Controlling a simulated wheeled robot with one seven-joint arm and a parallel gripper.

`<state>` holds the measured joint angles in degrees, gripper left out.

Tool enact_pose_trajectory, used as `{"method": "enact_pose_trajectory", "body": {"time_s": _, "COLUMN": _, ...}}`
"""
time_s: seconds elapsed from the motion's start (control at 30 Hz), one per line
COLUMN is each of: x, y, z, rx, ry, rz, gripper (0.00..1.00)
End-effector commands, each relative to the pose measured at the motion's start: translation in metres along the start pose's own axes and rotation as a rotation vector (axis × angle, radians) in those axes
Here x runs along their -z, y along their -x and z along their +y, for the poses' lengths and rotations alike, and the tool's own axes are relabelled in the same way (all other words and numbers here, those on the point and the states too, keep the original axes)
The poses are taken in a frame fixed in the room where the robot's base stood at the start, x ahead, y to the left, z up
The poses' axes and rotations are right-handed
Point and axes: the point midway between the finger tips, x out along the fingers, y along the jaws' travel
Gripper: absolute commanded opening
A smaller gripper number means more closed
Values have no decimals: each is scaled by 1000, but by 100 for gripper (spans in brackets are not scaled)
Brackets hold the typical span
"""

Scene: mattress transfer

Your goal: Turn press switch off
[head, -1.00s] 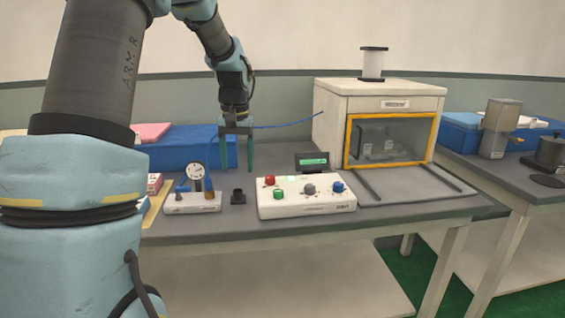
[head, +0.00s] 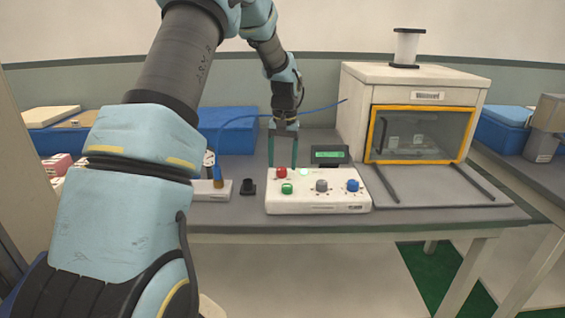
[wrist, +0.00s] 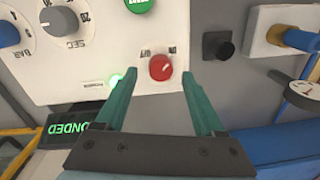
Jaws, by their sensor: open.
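A white control box (head: 330,204) sits on the table with a red knob (head: 282,173), which also shows in the wrist view (wrist: 160,67) with small labels beside it. The box also has a green button (head: 287,188), a grey dial (head: 321,186), a blue knob (head: 352,185) and a lit green lamp (head: 304,172). My gripper (head: 282,165) points down at the red knob. In the wrist view its two green fingers (wrist: 158,78) are apart, with the red knob showing between them and nothing held. Whether they touch the box is unclear.
A small display (head: 330,155) with lit green text stands behind the box. A black cylinder (head: 248,187) and a gauge unit (head: 212,188) are to the left. A cabinet with an orange-framed window (head: 422,134) stands right, and a blue bin (head: 228,131) behind left.

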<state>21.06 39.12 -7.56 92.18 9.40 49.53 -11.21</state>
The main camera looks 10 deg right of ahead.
Motion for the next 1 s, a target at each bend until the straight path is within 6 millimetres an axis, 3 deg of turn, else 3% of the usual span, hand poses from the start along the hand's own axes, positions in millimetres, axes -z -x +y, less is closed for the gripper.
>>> {"method": "enact_pose_trajectory", "body": {"time_s": 0.2, "x": -1, "y": -16, "z": 0, "rx": 0, "ry": -1, "rz": -2, "gripper": 71}}
{"method": "enact_pose_trajectory", "body": {"time_s": 0.5, "x": 0, "y": -18, "z": 0, "rx": 0, "ry": -1, "rz": 0, "gripper": 70}}
{"method": "enact_pose_trajectory", "body": {"time_s": 1.0, "x": 0, "y": -18, "z": 0, "rx": 0, "ry": -1, "rz": 0, "gripper": 13}}
